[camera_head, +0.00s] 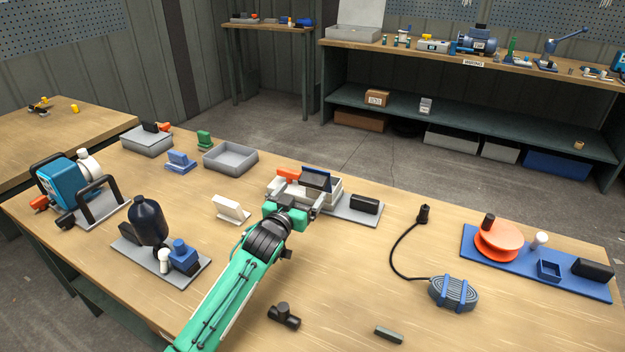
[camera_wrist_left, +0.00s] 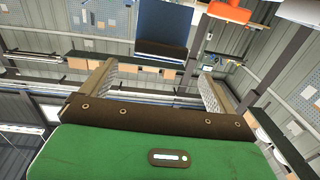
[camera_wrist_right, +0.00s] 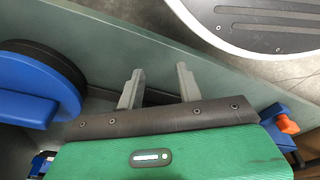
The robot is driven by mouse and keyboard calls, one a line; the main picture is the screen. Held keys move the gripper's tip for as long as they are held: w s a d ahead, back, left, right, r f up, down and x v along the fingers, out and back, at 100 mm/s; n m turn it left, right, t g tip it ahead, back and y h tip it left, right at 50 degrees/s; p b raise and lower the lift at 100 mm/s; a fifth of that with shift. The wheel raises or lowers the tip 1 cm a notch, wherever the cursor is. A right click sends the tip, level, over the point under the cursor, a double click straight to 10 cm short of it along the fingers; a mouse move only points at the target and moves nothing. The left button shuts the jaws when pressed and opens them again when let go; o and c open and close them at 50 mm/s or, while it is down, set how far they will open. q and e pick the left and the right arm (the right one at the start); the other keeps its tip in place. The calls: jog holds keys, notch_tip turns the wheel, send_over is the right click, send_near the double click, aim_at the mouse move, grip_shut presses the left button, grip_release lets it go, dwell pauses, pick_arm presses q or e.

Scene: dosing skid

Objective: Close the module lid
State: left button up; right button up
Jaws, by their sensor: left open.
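The module (camera_head: 336,189) is a pale grey open box on a grey plate near the middle of the table. Its lid appears to be the dark blue panel (camera_head: 317,178), standing raised and tilted above the box. In the left wrist view the blue panel (camera_wrist_left: 168,18) shows beyond the fingertips, with a dark strip along its lower edge. My left gripper (camera_head: 296,198) is at the near side of the module, open and empty; its arm hides part of the box. Whether it touches the lid cannot be told. My right gripper (camera_wrist_right: 158,82) is open and empty, outside the head view.
An orange part (camera_head: 287,174) sits at the module's left, and a black block (camera_head: 365,204) at its right. A white stand (camera_head: 231,209) and a grey tray (camera_head: 230,159) are left of it. A cabled coil (camera_head: 454,292) and blue board (camera_head: 535,265) lie right.

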aim_at(312, 179)
pick_arm(q)
jog(key=x, duration=0.7)
jog(key=shift+w+d, duration=0.1)
jog(key=shift+w, duration=0.25)
jog(key=c, duration=1.2)
pick_arm(e)
jog(key=shift+r, duration=0.1)
